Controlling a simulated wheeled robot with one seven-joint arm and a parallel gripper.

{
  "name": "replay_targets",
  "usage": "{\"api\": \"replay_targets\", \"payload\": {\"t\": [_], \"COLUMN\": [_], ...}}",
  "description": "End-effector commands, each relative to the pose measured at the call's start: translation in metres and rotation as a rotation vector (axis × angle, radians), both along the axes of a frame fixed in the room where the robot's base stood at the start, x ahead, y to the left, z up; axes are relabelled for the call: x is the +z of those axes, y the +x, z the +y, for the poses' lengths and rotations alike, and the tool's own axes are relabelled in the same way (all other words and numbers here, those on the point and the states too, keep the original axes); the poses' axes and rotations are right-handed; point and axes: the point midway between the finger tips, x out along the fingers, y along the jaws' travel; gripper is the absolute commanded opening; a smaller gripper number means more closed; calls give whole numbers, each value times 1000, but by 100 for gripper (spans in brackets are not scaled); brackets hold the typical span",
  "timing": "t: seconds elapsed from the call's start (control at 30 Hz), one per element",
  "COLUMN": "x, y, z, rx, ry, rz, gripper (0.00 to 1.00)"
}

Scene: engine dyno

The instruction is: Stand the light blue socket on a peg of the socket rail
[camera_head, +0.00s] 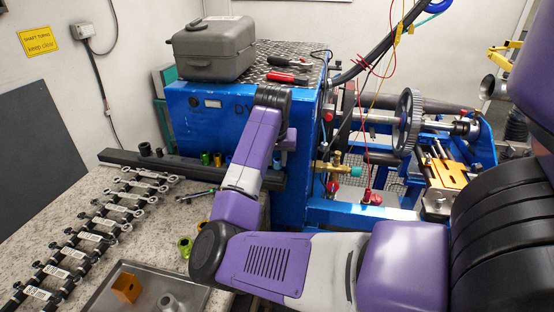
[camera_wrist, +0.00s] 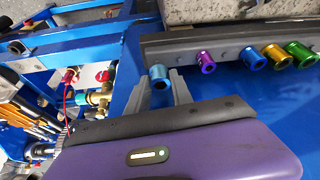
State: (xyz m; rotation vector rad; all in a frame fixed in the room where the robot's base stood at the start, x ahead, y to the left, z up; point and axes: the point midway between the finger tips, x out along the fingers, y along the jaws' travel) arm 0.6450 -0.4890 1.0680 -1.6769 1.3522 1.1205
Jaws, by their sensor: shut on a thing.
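The light blue socket (camera_wrist: 160,77) is between the two fingertips of my gripper (camera_wrist: 161,88) in the wrist view, and the gripper is shut on it. Its open end faces the camera. It is close to the dark socket rail (camera_wrist: 221,43), left of the purple socket (camera_wrist: 205,62). I cannot tell whether it touches the rail or a peg. In the head view the rail (camera_head: 122,156) runs along the foot of the blue cabinet.
Blue (camera_wrist: 252,60), gold (camera_wrist: 275,56) and green (camera_wrist: 300,54) sockets stand on the rail, right of the purple one. Two black sockets (camera_head: 145,149) stand near its left end. The blue cabinet (camera_head: 190,120) rises behind the rail. Wrenches (camera_head: 120,212) and a tray (camera_head: 95,300) cover the bench's front.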

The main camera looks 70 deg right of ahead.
Motion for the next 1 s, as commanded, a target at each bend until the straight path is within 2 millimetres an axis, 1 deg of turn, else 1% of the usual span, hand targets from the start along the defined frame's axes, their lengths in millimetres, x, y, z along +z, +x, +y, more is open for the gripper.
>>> {"api": "replay_targets", "payload": {"t": [1.0], "x": [-11], "y": [0], "z": [0], "rx": [1], "ry": [0], "rz": [1], "gripper": [0]}}
